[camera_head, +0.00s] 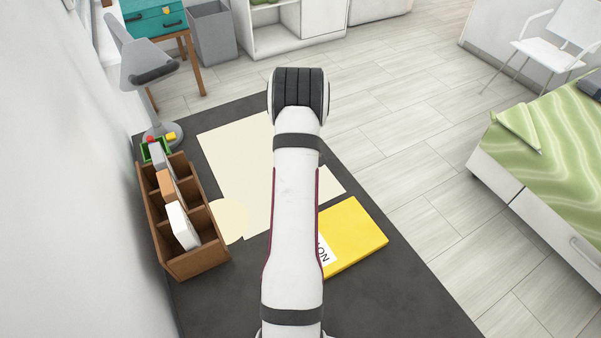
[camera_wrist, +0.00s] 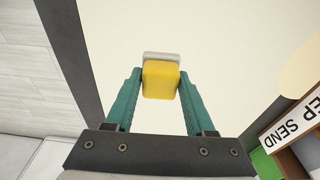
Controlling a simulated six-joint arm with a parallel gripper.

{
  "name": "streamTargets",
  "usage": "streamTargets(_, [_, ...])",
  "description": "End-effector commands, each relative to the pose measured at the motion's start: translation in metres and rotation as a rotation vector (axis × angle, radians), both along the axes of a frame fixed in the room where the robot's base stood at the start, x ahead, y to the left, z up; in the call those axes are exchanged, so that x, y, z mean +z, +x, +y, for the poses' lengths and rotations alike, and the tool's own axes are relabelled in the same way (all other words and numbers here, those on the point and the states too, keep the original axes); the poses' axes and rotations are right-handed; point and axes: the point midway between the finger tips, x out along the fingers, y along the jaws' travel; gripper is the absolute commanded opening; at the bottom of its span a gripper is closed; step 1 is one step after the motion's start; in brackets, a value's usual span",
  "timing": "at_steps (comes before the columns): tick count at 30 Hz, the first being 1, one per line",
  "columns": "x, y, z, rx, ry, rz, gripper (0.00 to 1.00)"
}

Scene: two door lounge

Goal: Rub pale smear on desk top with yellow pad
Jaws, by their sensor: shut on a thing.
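My gripper (camera_wrist: 161,85) has teal fingers shut on a yellow pad (camera_wrist: 161,80) with a pale grey strip along its far side. The pad is over a large cream sheet (camera_wrist: 225,45); I cannot tell whether it touches. In the head view my arm hides the gripper and the held pad. The dark desk top (camera_head: 390,285) carries the cream sheet (camera_head: 235,160). A rounded pale-yellow patch (camera_head: 231,221) lies by the sheet's near-left edge, beside the organiser. It may be the smear. It also shows at the right of the wrist view (camera_wrist: 301,91).
A brown wooden organiser (camera_head: 197,262) with upright items stands at the desk's left. A green tray (camera_head: 148,154) with red and yellow blocks is behind it. A yellow folder (camera_head: 356,232) lies right of my arm. The desk's near-right part is bare; floor lies beyond its edge.

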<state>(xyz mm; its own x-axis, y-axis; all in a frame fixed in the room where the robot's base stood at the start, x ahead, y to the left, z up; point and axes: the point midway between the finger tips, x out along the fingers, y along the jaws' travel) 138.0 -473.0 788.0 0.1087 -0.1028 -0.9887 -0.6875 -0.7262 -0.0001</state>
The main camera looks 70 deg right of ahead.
Motion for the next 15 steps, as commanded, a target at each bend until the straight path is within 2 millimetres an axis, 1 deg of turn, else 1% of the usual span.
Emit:
streamTargets(6, [0.000,0.014,-0.013,0.001,0.000,0.000,0.02])
streamTargets(15, [0.000,-0.007,0.008,-0.001,0.001,0.001,0.02])
